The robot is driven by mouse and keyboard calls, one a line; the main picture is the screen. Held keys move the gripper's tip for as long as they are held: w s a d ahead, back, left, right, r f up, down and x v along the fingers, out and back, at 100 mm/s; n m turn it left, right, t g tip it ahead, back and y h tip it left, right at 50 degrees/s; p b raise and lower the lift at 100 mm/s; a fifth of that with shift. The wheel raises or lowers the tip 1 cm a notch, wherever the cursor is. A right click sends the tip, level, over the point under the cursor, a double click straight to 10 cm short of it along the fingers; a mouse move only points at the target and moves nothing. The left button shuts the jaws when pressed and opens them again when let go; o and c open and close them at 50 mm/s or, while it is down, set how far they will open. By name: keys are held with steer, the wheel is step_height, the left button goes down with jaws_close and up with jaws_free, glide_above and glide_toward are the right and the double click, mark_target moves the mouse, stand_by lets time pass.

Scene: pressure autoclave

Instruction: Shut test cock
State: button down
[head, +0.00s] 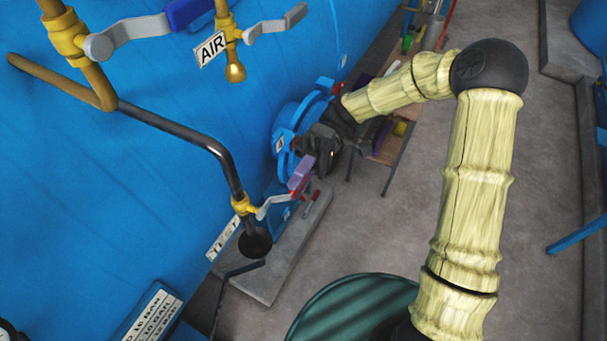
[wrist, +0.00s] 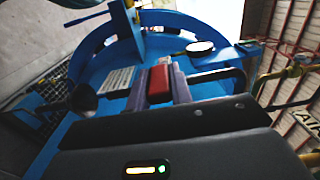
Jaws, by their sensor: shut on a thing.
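The test cock has a yellow brass body (head: 243,205) on a dark pipe, beside the TEST label (head: 222,238) in the head view. Its silver lever (head: 270,205) runs from the body to the right and slightly up, across the pipe's line. My gripper (head: 301,174) is at the lever's far end, with its purple fingers closed there. In the wrist view, the lever's red grip (wrist: 158,83) sits between the two fingers. The fingers partly hide the grip in the head view.
Above is the AIR cock (head: 228,33) with a silver lever, and a blue-handled cock (head: 185,14) to its left. A blue round door (head: 290,130) stands behind my gripper. A grey plinth (head: 265,285) lies below.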

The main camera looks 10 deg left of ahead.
steer(key=shift+d+f, duration=0.1)
steer(key=shift+f, duration=0.05)
steer(key=c, duration=1.2)
jaws_free()
steer(key=shift+c, duration=0.2)
steer(key=b+v, duration=0.2)
steer(key=v, duration=1.5)
steer(key=shift+w, duration=0.2)
